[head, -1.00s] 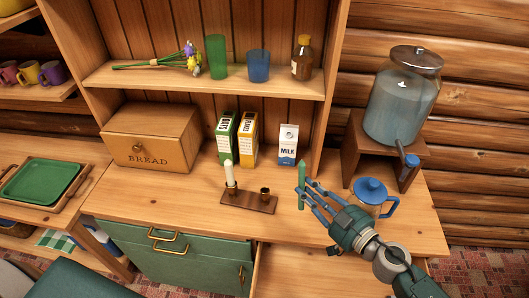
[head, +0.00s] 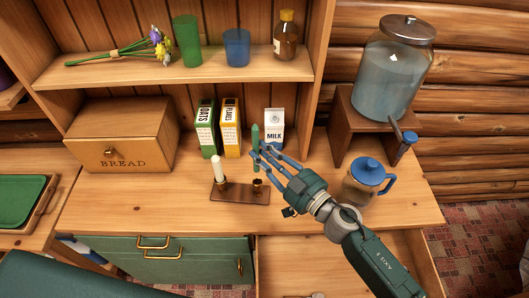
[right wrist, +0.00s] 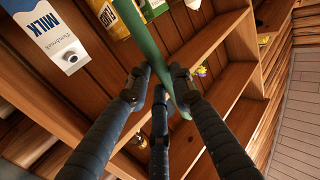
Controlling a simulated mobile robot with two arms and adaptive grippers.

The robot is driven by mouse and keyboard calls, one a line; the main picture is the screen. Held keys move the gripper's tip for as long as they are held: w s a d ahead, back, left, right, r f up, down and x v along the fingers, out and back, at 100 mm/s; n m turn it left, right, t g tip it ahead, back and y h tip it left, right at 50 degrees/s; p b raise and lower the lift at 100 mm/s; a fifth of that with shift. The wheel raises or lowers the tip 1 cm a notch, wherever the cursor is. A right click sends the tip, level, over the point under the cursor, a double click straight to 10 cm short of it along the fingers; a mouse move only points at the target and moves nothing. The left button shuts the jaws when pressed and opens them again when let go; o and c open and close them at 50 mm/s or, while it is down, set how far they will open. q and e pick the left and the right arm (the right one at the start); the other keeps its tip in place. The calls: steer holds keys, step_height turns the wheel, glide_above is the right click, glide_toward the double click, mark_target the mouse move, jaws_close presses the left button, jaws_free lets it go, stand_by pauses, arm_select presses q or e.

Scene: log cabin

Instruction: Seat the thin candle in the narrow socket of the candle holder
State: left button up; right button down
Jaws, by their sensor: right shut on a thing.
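The thin green candle (head: 255,135) is held upright in my right gripper (head: 262,155). In the right wrist view the green candle (right wrist: 158,50) runs between the dark fingers (right wrist: 160,85). The wooden candle holder (head: 234,194) lies on the counter. A white candle (head: 218,168) stands in its left socket. The right socket (head: 258,186) is a small dark metal cup and looks empty. The green candle shows just above and behind the right socket in the head view; its lower end is partly hidden by the fingers. My left gripper is out of view.
A milk carton (head: 274,130) and two cereal boxes (head: 230,127) stand behind the holder. The teapot with a blue lid (head: 364,182) and the water dispenser (head: 393,75) are at the right. A bread box (head: 122,135) is at the left. A drawer below is open.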

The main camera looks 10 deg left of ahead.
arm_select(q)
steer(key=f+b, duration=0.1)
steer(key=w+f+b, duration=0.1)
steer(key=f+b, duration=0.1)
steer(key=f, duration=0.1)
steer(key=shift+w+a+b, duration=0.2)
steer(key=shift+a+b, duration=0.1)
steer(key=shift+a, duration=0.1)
arm_select(e)
step_height(320, 180, down, 5)
steer(key=shift+d+f, duration=0.1)
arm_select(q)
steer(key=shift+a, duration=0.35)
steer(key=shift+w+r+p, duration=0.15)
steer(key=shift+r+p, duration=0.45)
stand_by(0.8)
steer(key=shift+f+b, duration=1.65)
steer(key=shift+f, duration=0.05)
arm_select(e)
steer(key=shift+f, duration=2.1)
steer(key=c, duration=1.4)
jaws_free()
steer(key=shift+c, duration=0.2)
